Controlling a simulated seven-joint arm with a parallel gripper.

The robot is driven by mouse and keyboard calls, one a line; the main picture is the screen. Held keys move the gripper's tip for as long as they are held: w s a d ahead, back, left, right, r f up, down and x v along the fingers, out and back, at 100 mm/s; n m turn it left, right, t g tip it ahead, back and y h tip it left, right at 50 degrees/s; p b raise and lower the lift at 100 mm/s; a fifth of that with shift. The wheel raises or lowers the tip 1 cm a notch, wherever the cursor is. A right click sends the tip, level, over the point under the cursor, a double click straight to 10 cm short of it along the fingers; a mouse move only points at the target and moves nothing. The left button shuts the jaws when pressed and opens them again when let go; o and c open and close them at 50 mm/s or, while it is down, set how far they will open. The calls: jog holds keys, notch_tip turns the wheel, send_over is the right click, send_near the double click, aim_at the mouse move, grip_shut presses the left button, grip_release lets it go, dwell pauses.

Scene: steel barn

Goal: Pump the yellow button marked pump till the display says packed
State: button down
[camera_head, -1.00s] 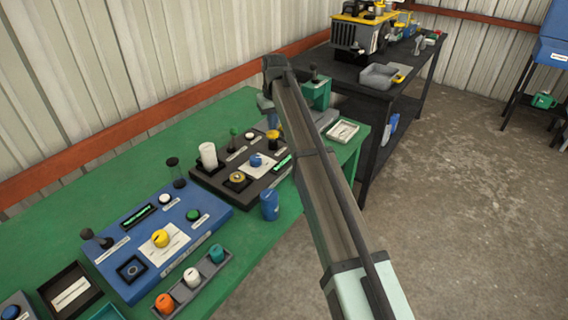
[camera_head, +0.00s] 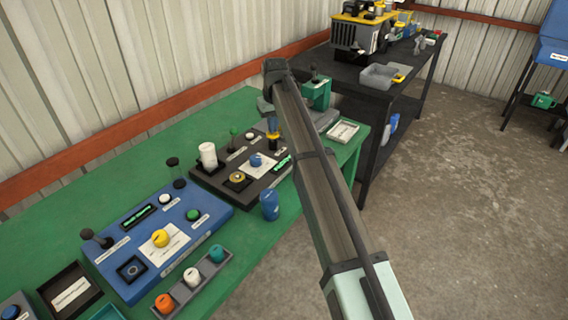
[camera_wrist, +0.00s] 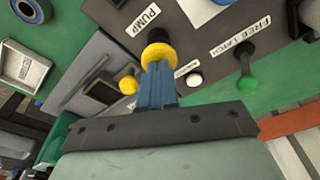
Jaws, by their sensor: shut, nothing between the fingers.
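The yellow button (camera_wrist: 158,54) sits beside the label PUMP on a dark panel (camera_wrist: 215,35) in the wrist view. In the head view the yellow button (camera_head: 273,138) is on the dark box at the middle of the green table. My gripper (camera_wrist: 157,68) is shut, with its blue fingers pointing at the button and their tips at it. Whether they press it down I cannot tell. In the head view my gripper (camera_head: 272,125) stands right above the button, partly beside my arm. A lit green display (camera_head: 282,161) is on the box; its text is too small to read.
A green knob (camera_wrist: 246,84) marked FREE LATCH and a white button (camera_wrist: 194,80) are near the fingers. A white cylinder (camera_head: 208,155) stands on the same box. A blue box (camera_head: 150,262) with controls lies nearer left, and a blue can (camera_head: 270,205) stands in front.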

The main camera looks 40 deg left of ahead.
jog(key=shift+f, duration=0.8)
jog(key=shift+r, duration=0.15)
dwell(0.5)
jog(key=shift+r, duration=3.6)
jog(key=shift+d, duration=0.1)
